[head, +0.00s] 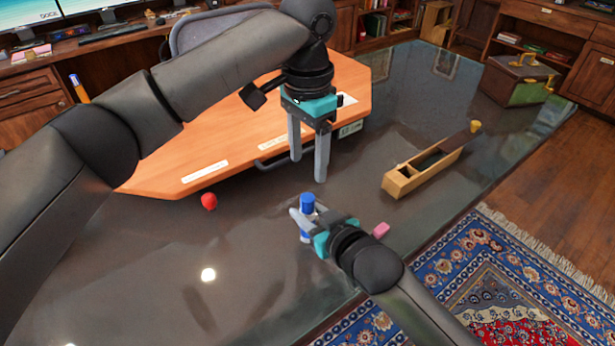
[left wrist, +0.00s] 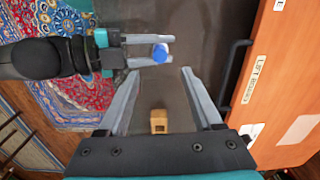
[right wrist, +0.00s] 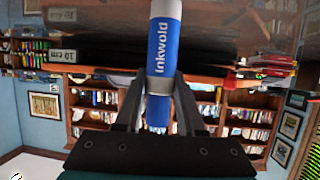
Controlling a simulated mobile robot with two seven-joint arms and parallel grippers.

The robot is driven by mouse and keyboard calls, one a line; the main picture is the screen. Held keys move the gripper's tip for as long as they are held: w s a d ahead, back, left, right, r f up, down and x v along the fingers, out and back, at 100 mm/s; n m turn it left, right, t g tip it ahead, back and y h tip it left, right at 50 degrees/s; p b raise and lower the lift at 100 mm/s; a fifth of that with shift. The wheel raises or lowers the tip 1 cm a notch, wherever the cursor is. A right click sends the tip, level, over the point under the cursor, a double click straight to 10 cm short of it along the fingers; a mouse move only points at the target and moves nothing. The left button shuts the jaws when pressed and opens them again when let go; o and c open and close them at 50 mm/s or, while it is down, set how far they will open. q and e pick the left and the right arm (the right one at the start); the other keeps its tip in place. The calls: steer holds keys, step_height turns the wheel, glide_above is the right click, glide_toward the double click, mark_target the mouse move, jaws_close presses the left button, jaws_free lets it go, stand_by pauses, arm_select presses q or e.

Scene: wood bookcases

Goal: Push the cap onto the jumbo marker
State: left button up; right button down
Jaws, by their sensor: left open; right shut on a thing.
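The jumbo marker (right wrist: 163,45) is blue with white "Inkwold" lettering and a pale band. It stands upright in my right gripper (head: 306,218), which is shut on it above the dark table. A blue cap (head: 307,201) forms the marker's top end in the head view, and it shows end-on in the left wrist view (left wrist: 160,54). I cannot tell how far it is seated. My left gripper (head: 308,168) is open and empty, pointing down, just above and behind the cap in the head view. Its fingers do not touch the cap.
An orange wooden board (head: 205,150) with labels and a handle lies behind. A long wooden box (head: 400,184) stands to the right, a pink block (head: 381,230) near my right wrist, and a red ball (head: 209,201) to the left.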

arm_select(q)
steer(key=shift+r, duration=0.9)
arm_select(e)
steer(key=shift+c, duration=2.2)
jaws_free()
steer(key=shift+s, duration=0.1)
arm_select(q)
step_height(320, 180, up, 4)
steer(key=p, duration=0.4)
steer(key=shift+r, duration=0.1)
arm_select(e)
steer(key=v, duration=1.5)
steer(key=shift+d+r, duration=0.1)
